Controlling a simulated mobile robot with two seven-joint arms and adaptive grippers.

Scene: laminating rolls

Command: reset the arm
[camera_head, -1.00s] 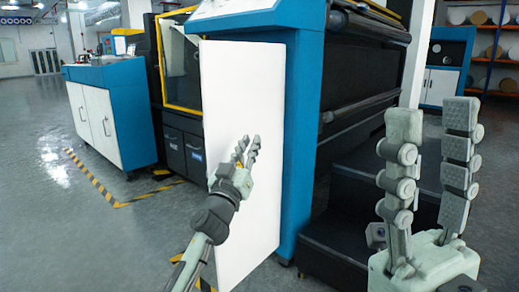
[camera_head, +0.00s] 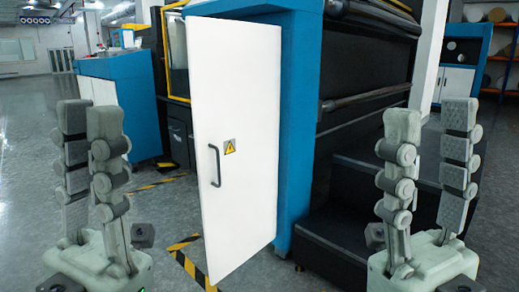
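My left gripper (camera_head: 92,120) is raised at the left of the head view, its two fingers pointing up and apart. It is open and empty. My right gripper (camera_head: 432,118) is raised at the right in a like pose, fingers up and apart, also open and empty. A white cabinet door (camera_head: 237,120) with a dark handle (camera_head: 215,166) and a yellow warning label (camera_head: 229,147) stands between the two grippers. Neither gripper touches the door or its handle.
The door belongs to a large blue and black machine (camera_head: 297,130). Dark steps (camera_head: 350,205) lie at its right. A blue and white cabinet (camera_head: 135,95) stands behind my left gripper. Yellow and black tape (camera_head: 190,262) marks the floor. Grey floor is open at the left.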

